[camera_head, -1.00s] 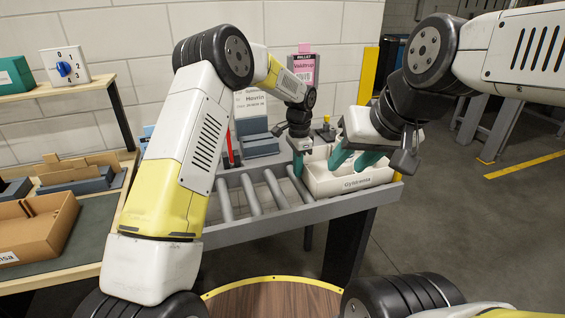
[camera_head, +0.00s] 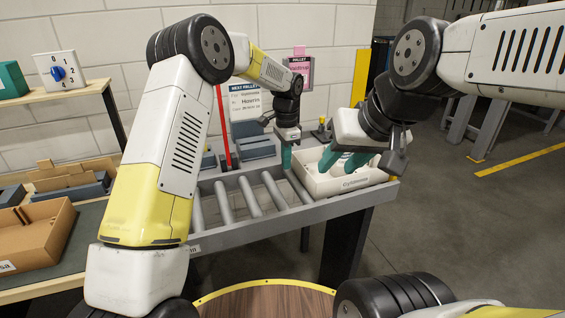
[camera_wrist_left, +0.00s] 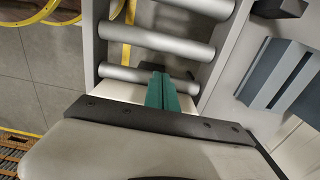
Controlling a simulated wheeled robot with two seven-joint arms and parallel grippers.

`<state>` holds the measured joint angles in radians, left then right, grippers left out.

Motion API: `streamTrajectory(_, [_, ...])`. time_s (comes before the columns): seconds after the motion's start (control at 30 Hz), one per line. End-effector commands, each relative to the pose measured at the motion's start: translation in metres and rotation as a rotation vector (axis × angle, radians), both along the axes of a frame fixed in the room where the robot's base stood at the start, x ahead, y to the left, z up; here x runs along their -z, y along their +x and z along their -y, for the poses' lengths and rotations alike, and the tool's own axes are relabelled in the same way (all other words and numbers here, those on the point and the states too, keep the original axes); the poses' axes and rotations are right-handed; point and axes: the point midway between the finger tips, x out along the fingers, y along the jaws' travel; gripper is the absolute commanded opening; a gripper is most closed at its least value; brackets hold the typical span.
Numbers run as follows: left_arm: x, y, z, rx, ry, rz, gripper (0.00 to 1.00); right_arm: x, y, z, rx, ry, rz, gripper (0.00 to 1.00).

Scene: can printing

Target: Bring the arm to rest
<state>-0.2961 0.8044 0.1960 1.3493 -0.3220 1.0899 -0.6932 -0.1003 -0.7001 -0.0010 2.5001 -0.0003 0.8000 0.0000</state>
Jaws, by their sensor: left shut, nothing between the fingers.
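My left arm (camera_head: 168,150) reaches from the lower left over the roller conveyor. My left gripper (camera_head: 287,158) points down beside the left end of the white bin, with its teal fingers together. In the left wrist view its fingers (camera_wrist_left: 164,91) are shut and empty, over the rollers and a pale edge. My right gripper (camera_head: 343,160) has teal fingers apart from each other, reaching down into or over the white bin (camera_head: 350,184). The fingertips and whatever lies between them are hard to make out.
The roller conveyor (camera_head: 240,232) has a grey frame and several rollers clear. A red pole (camera_head: 222,125) and dark blue-grey blocks (camera_head: 257,148) stand behind it. A workbench with a brown cardboard box (camera_head: 38,235) is at left. Open floor (camera_head: 470,230) lies at right.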

Motion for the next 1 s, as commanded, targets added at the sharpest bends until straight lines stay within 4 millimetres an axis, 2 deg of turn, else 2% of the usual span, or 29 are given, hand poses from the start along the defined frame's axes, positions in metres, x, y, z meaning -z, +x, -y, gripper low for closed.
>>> streamTrajectory(0.1, [-0.024,0.002,-0.001,-0.003,-0.001,0.004,0.00,0.000,0.000,0.000,-0.001,-0.001,0.000,0.38])
streamTrajectory(0.2, [-0.039,0.001,-0.001,-0.003,0.000,0.003,0.00,0.000,0.000,0.000,0.000,0.000,0.000,0.38])
streamTrajectory(0.4, [-0.057,0.000,-0.003,-0.007,0.000,0.003,0.00,0.000,0.000,0.000,-0.001,-0.001,0.000,0.38])
streamTrajectory(0.47, [-0.066,-0.002,-0.007,-0.021,-0.004,0.012,0.00,0.000,0.000,0.000,-0.001,-0.001,0.000,0.38])
streamTrajectory(0.57, [-0.090,-0.012,-0.023,-0.076,-0.017,0.040,0.00,0.000,0.000,0.000,-0.001,-0.001,0.000,0.38])
streamTrajectory(0.67, [-0.124,-0.031,-0.049,-0.172,-0.041,0.081,0.00,0.000,0.000,0.000,0.000,0.000,0.000,0.38])
streamTrajectory(0.8, [-0.167,-0.069,-0.089,-0.333,-0.086,0.142,0.00,0.000,0.000,0.000,-0.001,-0.001,0.000,0.38])
streamTrajectory(1.0, [-0.206,-0.136,-0.142,-0.575,-0.170,0.219,0.00,0.000,0.000,0.000,0.000,0.000,0.000,0.38])
